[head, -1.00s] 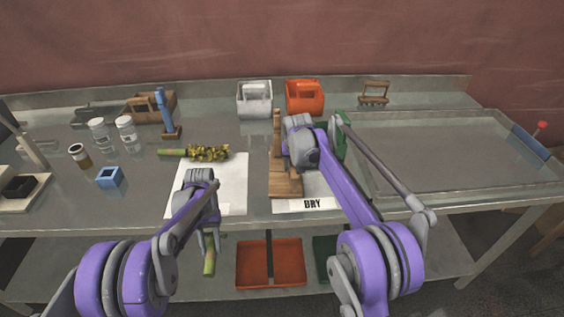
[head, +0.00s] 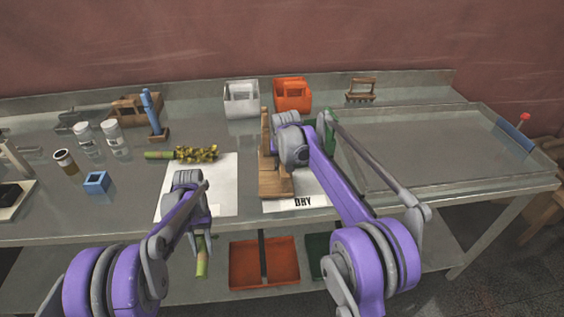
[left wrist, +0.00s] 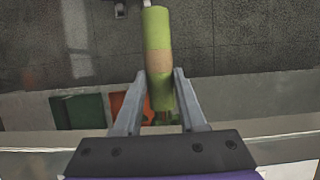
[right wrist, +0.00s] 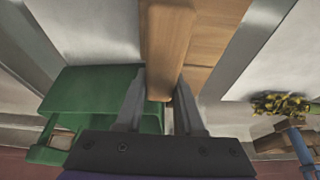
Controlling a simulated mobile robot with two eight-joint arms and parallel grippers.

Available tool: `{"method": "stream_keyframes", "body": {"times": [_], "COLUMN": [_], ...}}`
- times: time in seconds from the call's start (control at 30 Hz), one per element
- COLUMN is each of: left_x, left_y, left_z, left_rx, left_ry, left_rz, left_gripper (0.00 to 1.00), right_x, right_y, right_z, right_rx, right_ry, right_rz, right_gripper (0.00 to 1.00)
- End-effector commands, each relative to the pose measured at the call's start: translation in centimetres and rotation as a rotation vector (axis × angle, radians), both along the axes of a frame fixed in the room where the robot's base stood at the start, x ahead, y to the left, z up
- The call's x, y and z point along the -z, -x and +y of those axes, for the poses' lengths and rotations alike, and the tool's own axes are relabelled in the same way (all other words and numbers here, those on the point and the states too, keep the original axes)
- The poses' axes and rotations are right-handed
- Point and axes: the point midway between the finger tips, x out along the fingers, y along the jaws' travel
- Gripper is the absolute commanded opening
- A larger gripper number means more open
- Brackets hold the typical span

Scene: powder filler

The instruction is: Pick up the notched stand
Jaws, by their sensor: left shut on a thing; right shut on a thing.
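The wooden notched stand (head: 275,184) has a flat base and a tall upright post. It stands upright at the white sheet marked DRY. In the right wrist view its post (right wrist: 165,45) lies between the fingers of my right gripper (right wrist: 162,88), which is shut on it. The base board (right wrist: 212,38) shows behind the post. My right arm hides that gripper's fingers in the head view. My left gripper (left wrist: 157,80) is shut on a green and tan tube (left wrist: 158,45), held in front of the table edge; the tube also hangs in the head view (head: 202,262).
A green container (right wrist: 95,95) is close beside my right gripper. A yellow-flowered green stick (head: 195,154) lies behind another white sheet (head: 225,190). White (head: 241,100) and orange (head: 292,95) carriers stand at the back. A large tray (head: 430,140) fills the right side.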

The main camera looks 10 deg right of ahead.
Motion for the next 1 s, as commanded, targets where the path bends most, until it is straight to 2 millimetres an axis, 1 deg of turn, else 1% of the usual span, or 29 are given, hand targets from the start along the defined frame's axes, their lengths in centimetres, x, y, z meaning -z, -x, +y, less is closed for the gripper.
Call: {"method": "stream_keyframes", "body": {"times": [0.03,0.17,0.4,0.6,0.7,0.8,1.0], "left_x": [-0.1,0.3,0.6,0.2,0.0,-0.2,-0.4], "left_y": [0.0,0.1,0.2,0.1,0.0,-0.1,-0.2], "left_z": [0.0,0.0,0.0,0.0,0.0,0.0,0.0], "left_rx": [0.0,0.0,0.0,0.0,0.0,0.0,0.0], "left_ry": [0.0,0.0,0.0,0.0,0.0,0.0,0.0], "left_rz": [-0.001,0.002,0.004,0.001,0.0,-0.001,-0.002], "left_gripper": [0.0,0.0,0.0,0.0,0.0,0.0,0.0], "right_x": [-0.6,-1.3,-3.4,-5.3,-5.9,-6.4,-6.9], "right_y": [0.5,2.2,6.1,9.4,10.7,11.7,12.7], "right_z": [0.0,0.1,0.4,0.6,0.6,0.7,0.8], "right_rx": [0.0,-0.001,-0.001,-0.002,-0.001,-0.001,0.0], "right_ry": [0.0,0.0,0.0,0.001,0.0,0.0,0.0], "right_rz": [-0.001,0.0,0.0,-0.001,-0.001,-0.001,-0.001], "right_gripper": [0.0,0.0,0.0,0.0,0.0,0.0,0.0]}}
